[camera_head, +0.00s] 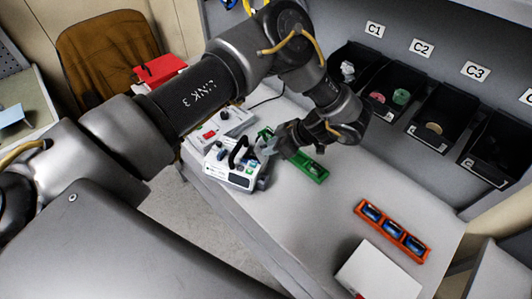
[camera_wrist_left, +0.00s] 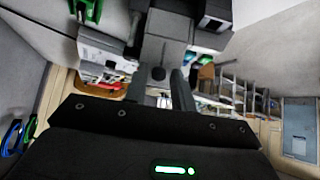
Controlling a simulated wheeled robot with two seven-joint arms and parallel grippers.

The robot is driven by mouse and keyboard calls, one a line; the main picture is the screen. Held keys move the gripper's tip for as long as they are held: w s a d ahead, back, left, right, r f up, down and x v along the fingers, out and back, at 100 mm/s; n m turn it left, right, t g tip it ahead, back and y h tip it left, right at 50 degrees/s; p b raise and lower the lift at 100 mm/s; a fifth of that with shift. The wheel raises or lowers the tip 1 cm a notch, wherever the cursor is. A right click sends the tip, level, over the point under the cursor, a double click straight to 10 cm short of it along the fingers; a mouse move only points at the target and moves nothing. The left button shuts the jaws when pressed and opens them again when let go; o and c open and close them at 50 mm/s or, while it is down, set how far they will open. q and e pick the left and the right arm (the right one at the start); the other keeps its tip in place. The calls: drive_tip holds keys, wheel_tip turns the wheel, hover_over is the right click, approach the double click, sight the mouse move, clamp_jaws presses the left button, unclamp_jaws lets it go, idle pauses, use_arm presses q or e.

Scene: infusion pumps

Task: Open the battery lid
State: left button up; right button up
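A white and grey infusion pump (camera_head: 232,172) with a dark handle lies on the table, left of centre in the head view. My left gripper (camera_head: 268,146) is beside its right end, close to the dark grey end part. I cannot tell whether they touch. In the left wrist view, the two fingers of my left gripper (camera_wrist_left: 160,88) stand apart with nothing clearly between them. A grey blocky part (camera_wrist_left: 166,48) is just beyond the fingertips. The battery lid cannot be made out clearly. My right gripper is not in view.
A second pump (camera_head: 222,124) stands behind the first. A green tray (camera_head: 314,172) is right of my gripper. An orange tray (camera_head: 366,217) with blue-topped items and a white box (camera_head: 378,276) are nearer the front right. Black bins (camera_head: 438,112) line the back. The table centre is clear.

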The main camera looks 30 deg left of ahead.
use_arm(q)
drive_tip(key=p+v, duration=0.2)
drive_tip(key=v, duration=0.4)
idle(0.3)
idle(0.4)
